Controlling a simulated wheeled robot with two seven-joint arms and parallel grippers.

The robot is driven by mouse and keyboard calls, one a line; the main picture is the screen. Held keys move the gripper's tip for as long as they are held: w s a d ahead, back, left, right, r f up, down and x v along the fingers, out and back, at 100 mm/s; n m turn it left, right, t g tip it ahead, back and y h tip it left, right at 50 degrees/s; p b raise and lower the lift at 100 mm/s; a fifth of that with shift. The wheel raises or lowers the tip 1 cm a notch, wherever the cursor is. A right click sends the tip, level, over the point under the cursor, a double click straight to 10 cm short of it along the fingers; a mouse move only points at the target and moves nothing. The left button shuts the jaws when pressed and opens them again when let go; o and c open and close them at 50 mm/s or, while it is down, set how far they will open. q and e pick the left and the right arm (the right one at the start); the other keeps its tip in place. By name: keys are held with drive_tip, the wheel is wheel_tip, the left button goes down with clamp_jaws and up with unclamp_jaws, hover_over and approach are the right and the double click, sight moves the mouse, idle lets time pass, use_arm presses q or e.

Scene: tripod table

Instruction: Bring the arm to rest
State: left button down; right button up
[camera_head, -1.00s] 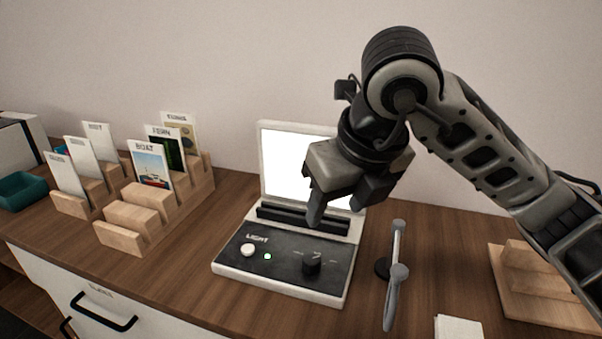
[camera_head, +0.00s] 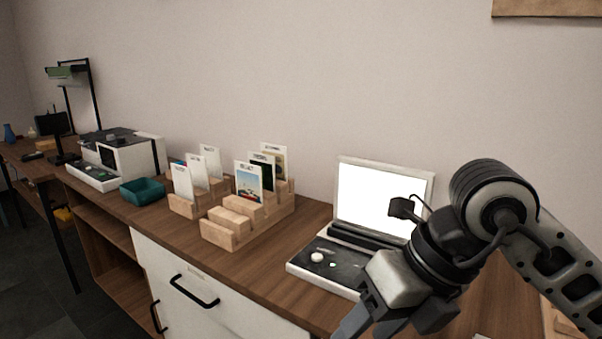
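My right arm comes in from the right side of the head view. Its gripper (camera_head: 385,322) hangs over the front right of the light box (camera_head: 330,262), near the counter's front edge, and covers part of the panel. One finger points down and left; the fingertips run to the lower edge of the picture, so I cannot tell how far apart they are. I see nothing held in it. My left gripper is not in view.
A wooden stepped rack (camera_head: 218,236) with several cards stands left of the light box. A teal tray (camera_head: 142,192) and a white machine (camera_head: 132,156) are further left. The drawer handle (camera_head: 194,291) juts out from the counter front. Bare wood lies between rack and light box.

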drive_tip(key=s+a+r+m+g+y+p, duration=0.1)
drive_tip(key=s+a+r+g+y, duration=0.3)
drive_tip(key=y, duration=0.3)
drive_tip(key=s+a+r+g+y+p, duration=0.1)
drive_tip(key=s+a+r+g+y, duration=0.1)
drive_tip(key=s+a+r+y, duration=0.35)
drive_tip(key=w+d+f+m+t+h+p, duration=0.1)
drive_tip(key=w+d+f+m+t+h, duration=0.35)
drive_tip(key=m+t, duration=0.9)
drive_tip(key=w+d+f+m+t+h+p, duration=0.15)
drive_tip(key=w+d+f+m+t, duration=0.35)
drive_tip(key=w+m+t, duration=0.8)
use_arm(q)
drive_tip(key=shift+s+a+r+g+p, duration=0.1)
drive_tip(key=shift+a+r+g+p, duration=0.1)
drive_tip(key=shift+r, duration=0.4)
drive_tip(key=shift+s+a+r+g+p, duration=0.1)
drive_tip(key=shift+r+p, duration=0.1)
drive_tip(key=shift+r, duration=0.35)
use_arm(e)
drive_tip(key=s+d+f+m+g+h, duration=0.3)
drive_tip(key=s+f, duration=0.4)
drive_tip(key=f, duration=0.4)
drive_tip(key=s+d+f+m+g+h, duration=0.2)
drive_tip(key=s+f+m+g+h, duration=0.3)
drive_tip(key=s+f+m+g, duration=0.3)
wheel_tip(320, 180, down, 4)
drive_tip(key=shift+d+r, duration=0.1)
drive_tip(key=shift+d, duration=0.3)
